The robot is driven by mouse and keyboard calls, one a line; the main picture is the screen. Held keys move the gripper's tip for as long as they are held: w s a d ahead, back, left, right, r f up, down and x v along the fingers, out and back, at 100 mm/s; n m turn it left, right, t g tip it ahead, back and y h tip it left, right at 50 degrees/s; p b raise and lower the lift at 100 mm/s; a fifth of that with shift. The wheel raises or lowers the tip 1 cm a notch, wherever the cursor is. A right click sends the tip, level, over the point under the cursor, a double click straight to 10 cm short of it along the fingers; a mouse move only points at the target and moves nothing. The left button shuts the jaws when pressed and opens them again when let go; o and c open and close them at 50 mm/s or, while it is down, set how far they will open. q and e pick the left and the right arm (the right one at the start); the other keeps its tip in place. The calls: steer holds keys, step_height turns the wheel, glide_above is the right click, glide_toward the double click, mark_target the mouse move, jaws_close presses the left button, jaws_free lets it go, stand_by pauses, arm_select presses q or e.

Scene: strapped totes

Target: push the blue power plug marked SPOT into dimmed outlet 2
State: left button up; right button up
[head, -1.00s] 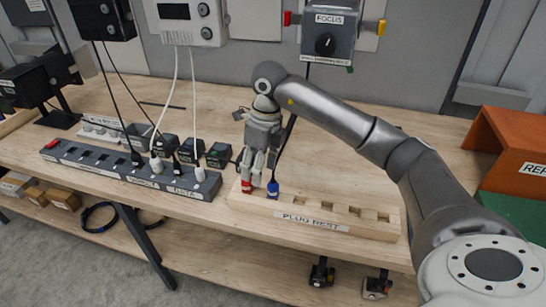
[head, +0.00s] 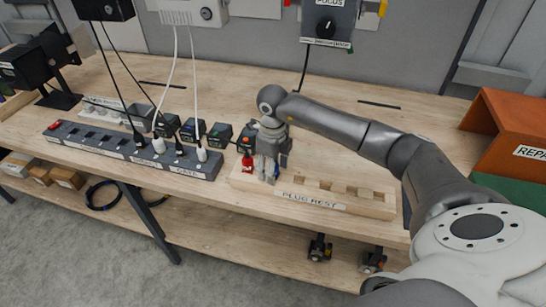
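The blue plug (head: 277,172) stands in the left part of the wooden plug rest (head: 350,208). Only a sliver of it shows behind my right gripper, and its marking cannot be read. My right gripper (head: 268,179) points down at the blue plug, with its fingers in front of or around it. Whether they are closed on it cannot be told. The dark power strip (head: 99,147) lies to the left, with free outlets in its left part and plugs in its right part. Which outlet is number 2 or dimmed cannot be made out. My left gripper is out of view.
A red plug (head: 247,163) stands in the rest just left of my gripper. Black adapters (head: 218,135) sit behind the strip, and cords hang down to its plugs. An orange bin (head: 513,135) stands at the right. The bench behind the plug rest is mostly clear.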

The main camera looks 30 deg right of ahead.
steer(key=shift+f, duration=0.1)
jaws_close()
steer(key=shift+r+p, duration=1.45)
steer(key=shift+r, duration=1.1)
